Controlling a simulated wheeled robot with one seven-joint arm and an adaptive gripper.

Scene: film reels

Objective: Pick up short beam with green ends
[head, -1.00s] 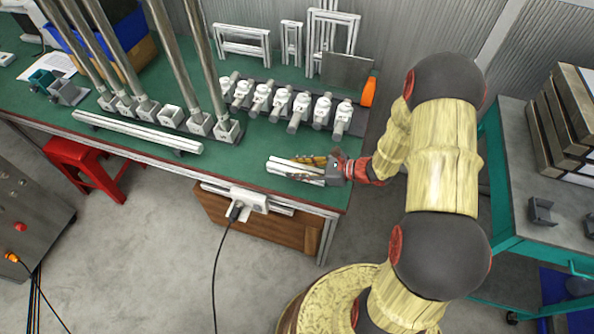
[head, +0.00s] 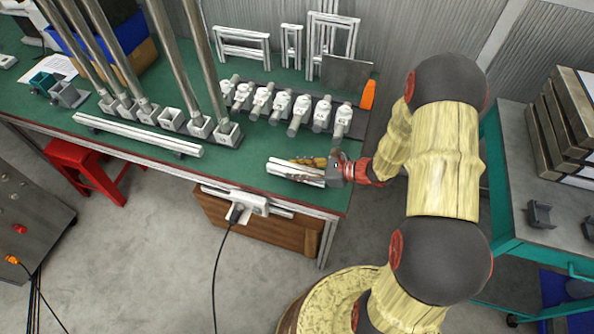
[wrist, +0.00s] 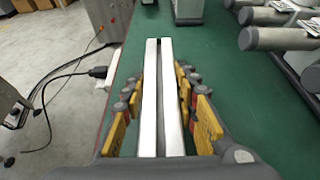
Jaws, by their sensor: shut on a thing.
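A short white beam (wrist: 152,95) with a dark groove along its middle lies between the yellow-padded fingers of my gripper (wrist: 160,112) in the wrist view. In the head view the short beam (head: 285,168) sits at the right end of the green bench top, and my gripper (head: 310,170) reaches it from the right. The fingers are closed in along both sides of the beam. Green ends cannot be made out on it. Whether it is clear of the bench top cannot be told.
A long white beam (head: 135,134) lies along the front of the green bench (head: 235,168). Several white-and-grey fittings (head: 300,108) stand in a row behind the short beam. Tall metal posts (head: 205,65) rise to the left. A red stool (head: 88,168) is below the bench.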

